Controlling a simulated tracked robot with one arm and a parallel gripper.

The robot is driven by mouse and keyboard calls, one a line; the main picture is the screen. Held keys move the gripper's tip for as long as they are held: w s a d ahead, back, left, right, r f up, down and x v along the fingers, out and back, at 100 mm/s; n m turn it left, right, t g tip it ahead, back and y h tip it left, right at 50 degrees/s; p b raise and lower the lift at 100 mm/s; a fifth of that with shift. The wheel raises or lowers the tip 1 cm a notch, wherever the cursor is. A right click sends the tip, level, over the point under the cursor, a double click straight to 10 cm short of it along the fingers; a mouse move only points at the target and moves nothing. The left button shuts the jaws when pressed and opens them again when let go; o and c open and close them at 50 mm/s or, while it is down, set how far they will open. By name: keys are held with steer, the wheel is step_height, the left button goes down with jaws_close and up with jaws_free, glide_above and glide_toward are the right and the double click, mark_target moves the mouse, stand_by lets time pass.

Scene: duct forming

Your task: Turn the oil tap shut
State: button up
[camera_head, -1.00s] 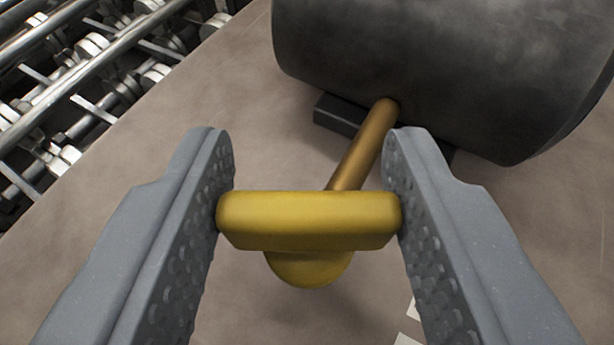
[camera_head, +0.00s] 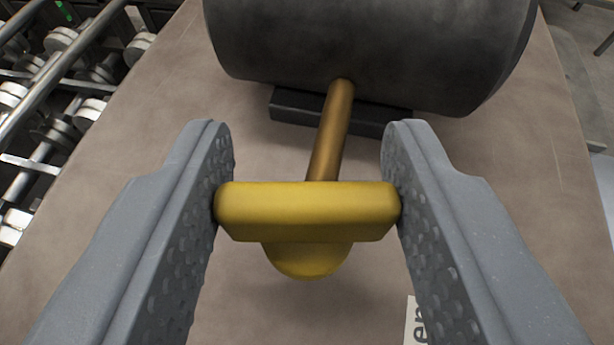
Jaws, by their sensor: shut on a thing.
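The oil tap has a yellow bar-shaped handle (camera_head: 307,211) with a rounded yellow body (camera_head: 307,262) under it. A brass pipe (camera_head: 331,130) runs from behind the handle to a dark grey drum (camera_head: 370,45). My gripper (camera_head: 307,205) is shut on the handle, with one grey finger against each end of the bar. The lower part of the tap is hidden beneath the handle.
The drum rests on a black block (camera_head: 290,105) on a brown tabletop (camera_head: 120,240). A rack of metal rollers and rods (camera_head: 50,110) lies beyond the left edge. A white label with dark letters (camera_head: 416,325) shows at the bottom right.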

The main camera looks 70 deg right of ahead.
steer(key=shift+w+r+m+g+h, duration=0.1)
steer(key=shift+m+g+h, duration=0.3)
steer(key=shift+m+g, duration=0.4)
steer(key=shift+r+m+g, duration=0.15)
steer(key=shift+m+g, duration=0.45)
steer(key=o, duration=1)
steer(key=shift+a, duration=0.1)
steer(key=shift+a, duration=0.5)
steer(key=b+v, duration=0.3)
steer(key=v, duration=0.9)
steer(key=shift+a, duration=0.3)
